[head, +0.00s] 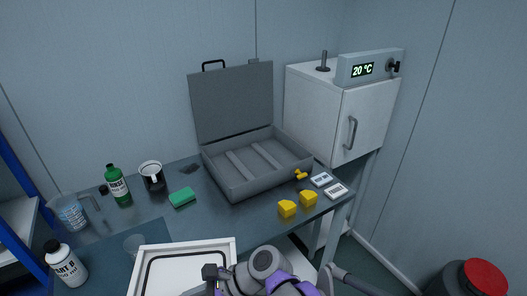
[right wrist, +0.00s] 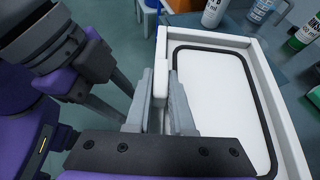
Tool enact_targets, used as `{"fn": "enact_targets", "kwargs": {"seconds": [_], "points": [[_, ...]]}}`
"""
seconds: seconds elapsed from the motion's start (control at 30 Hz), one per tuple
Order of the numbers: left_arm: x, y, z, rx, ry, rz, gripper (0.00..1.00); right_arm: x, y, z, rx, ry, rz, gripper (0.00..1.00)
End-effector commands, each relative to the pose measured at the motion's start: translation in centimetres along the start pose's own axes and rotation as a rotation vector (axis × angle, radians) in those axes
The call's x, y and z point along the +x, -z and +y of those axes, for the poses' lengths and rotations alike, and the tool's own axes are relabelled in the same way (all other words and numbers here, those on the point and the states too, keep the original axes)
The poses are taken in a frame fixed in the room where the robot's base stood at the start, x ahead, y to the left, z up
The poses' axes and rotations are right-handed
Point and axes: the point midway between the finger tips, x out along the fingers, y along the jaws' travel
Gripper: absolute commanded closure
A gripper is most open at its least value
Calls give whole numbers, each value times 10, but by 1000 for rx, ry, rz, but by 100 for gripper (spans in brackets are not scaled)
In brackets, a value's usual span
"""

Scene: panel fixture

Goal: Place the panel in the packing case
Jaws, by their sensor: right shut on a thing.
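The panel (head: 187,249) is a white framed board with a dark inner outline, at the bottom of the head view. It fills the right side of the right wrist view (right wrist: 215,100). My right gripper (head: 220,273) is shut on the panel's frame edge; its fingers (right wrist: 160,100) sit either side of the rim. The packing case (head: 235,188) stands open on the bench, lid raised at the back, empty inside with raised strips on its floor. The panel is in front of the case, apart from it. My left gripper (right wrist: 128,106) seems to show in the right wrist view, its opening unclear.
A white cabinet (head: 320,105) is behind right.

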Motion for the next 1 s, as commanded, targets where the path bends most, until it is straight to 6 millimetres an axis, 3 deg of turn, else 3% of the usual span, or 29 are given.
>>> {"fn": "enact_targets", "kwargs": {"seconds": [0.17, 0.37, 0.57, 0.77, 1.0], "points": [[-1, 0, 0, 0, 0, 0, 50, -2, 1, -3, 6, 12, 0, 100], [-7, 4, 0, 0, 0, 3, 50, -23, 16, -32, 69, 130, 1, 100], [-15, 10, 0, 0, 0, 6, 50, -58, 39, -70, 163, 303, 0, 100], [-28, 20, 0, 0, 0, 12, 50, -126, 76, -122, 310, 574, 0, 100], [-47, 34, 0, 0, 0, 23, 50, -244, 126, -170, 516, 955, -1, 100]]}}
